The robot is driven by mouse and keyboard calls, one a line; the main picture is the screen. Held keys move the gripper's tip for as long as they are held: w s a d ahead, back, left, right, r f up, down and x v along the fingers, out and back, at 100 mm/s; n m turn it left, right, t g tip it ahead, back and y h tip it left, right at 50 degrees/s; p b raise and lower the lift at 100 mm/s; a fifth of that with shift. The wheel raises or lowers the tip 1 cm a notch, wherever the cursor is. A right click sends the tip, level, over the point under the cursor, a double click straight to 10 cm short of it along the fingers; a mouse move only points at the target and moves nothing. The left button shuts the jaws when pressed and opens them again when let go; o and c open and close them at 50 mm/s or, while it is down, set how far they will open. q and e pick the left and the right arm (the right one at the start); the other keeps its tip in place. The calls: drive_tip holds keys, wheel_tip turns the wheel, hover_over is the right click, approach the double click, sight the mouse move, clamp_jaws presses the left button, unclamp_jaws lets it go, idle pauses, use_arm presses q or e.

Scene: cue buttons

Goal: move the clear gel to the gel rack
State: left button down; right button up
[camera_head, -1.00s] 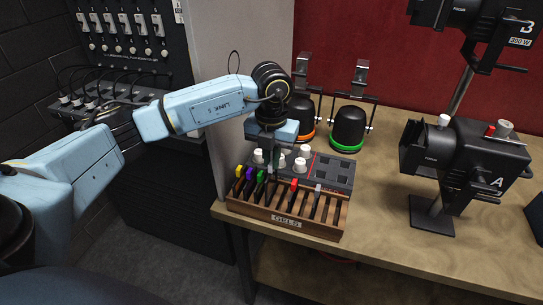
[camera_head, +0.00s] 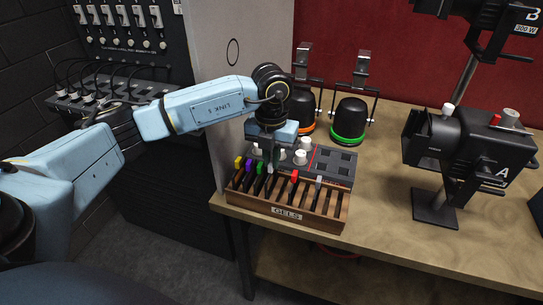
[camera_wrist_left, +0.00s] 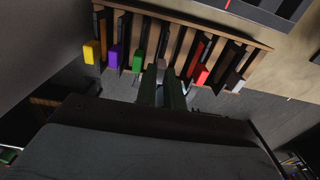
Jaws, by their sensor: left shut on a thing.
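The wooden gel rack (camera_head: 318,220), labelled GELS, stands at the table's front left edge. My left gripper (camera_head: 270,163) points down over its middle slots and is shut on a pale-tabbed gel, which looks like the clear gel (camera_wrist_left: 160,70). In the left wrist view, my left gripper (camera_wrist_left: 163,88) has this tab between its fingers, at the rack's edge between the green gel (camera_wrist_left: 137,63) and the red gel (camera_wrist_left: 200,75). The gel's lower part is hidden, so I cannot tell how deep it sits. My right gripper is not in view.
Yellow (camera_head: 239,161), purple (camera_head: 249,164) and grey-tabbed (camera_head: 319,180) gels also stand in the rack. Behind it is a dark panel with white knobs (camera_head: 340,165). Two lamps, one green-rimmed (camera_head: 348,122), stand farther back. Spotlight A (camera_head: 460,150) stands right.

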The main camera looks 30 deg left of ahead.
use_arm(q)
drive_tip(key=shift+f+b, duration=0.4)
drive_tip(key=shift+f, duration=0.3)
drive_tip(key=c, duration=1.4)
unclamp_jaws()
drive_tip(key=shift+c, duration=0.2)
wheel_tip(320, 180, up, 13)
drive_tip(key=shift+r, duration=0.2)
